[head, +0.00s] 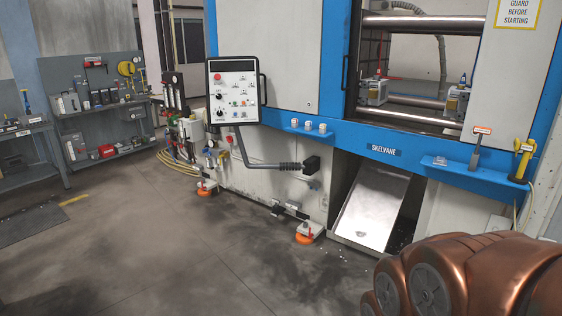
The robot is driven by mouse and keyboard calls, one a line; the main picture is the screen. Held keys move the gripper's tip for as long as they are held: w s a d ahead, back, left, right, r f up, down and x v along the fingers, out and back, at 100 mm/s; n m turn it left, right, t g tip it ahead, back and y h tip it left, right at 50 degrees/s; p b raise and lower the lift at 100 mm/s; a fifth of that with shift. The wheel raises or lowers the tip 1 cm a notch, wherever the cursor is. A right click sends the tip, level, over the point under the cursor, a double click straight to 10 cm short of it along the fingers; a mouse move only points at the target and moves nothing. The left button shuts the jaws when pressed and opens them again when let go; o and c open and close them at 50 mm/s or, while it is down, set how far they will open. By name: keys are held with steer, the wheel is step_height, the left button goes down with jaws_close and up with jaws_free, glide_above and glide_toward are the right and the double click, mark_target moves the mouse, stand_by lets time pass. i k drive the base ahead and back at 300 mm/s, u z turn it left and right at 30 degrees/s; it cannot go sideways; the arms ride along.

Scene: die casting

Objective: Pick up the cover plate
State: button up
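I cannot single out a cover plate for sure in the head view. A small pale flat piece (440,161) lies on the blue ledge (468,178) at the right of the machine, but it is too small to tell what it is. My gripper is not in view. Only copper-coloured rounded links of my own arm show at the bottom right, in front of the machine's lower right part.
The blue and white machine (281,160) has a control panel (232,92), an open guard window and a sloping metal chute (372,208). A workbench (20,130) and a tool rack (95,105) stand at the left.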

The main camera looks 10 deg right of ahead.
mark_target(438, 160)
steer(key=z, duration=0.15)
steer(key=i, duration=2.2)
steer(key=z, duration=0.85)
steer(key=i, duration=1.8)
steer(key=z, duration=0.45)
